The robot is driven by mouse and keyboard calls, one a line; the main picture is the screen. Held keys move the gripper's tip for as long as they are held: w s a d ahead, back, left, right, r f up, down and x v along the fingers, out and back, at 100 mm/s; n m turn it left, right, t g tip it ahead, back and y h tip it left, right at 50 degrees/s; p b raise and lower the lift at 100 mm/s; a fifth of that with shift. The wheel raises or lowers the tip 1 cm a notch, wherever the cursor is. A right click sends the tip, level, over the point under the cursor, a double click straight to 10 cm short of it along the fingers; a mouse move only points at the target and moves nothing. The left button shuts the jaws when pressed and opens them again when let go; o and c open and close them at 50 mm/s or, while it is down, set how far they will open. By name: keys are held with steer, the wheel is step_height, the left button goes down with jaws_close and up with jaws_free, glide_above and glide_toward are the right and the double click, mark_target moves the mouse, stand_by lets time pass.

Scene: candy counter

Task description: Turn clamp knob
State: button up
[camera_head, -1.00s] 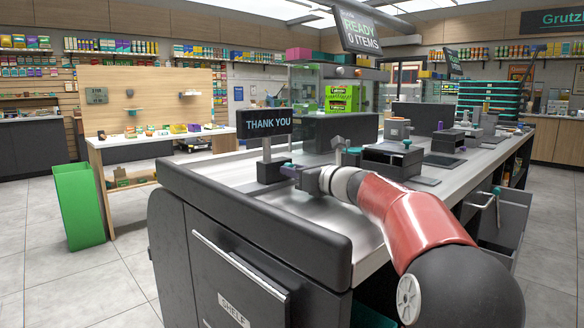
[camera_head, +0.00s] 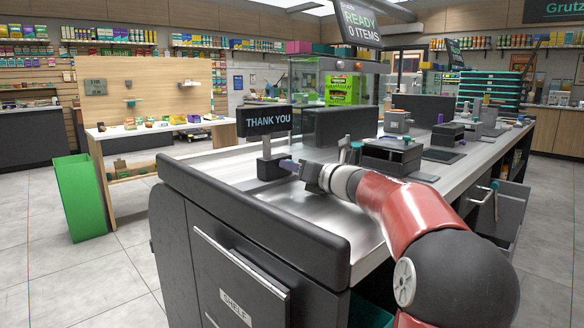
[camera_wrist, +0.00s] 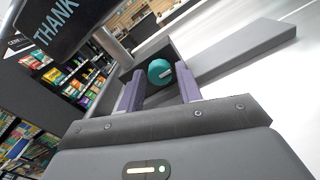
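The clamp knob (camera_wrist: 160,72) is a round teal knob on a dark grey block at the counter's near left end. In the wrist view it shows between the tips of my gripper's two purple fingers (camera_wrist: 160,80). The fingers are apart, with the knob at or just beyond their tips; I cannot tell whether either touches it. In the head view my gripper (camera_head: 288,165) reaches left to the dark clamp block (camera_head: 270,168) below the "THANK YOU" sign (camera_head: 268,121). The knob is mostly hidden there.
The sign stands on a post close above my gripper. The metal counter top (camera_head: 312,207) is clear near the arm, with a raised black edge (camera_head: 250,208) in front. Dark devices (camera_head: 392,155) stand farther right. A green bin (camera_head: 80,197) stands on the floor at left.

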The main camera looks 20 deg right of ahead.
steer(key=shift+b+v, duration=0.4)
steer(key=shift+v, duration=2.1)
steer(key=shift+s, duration=0.1)
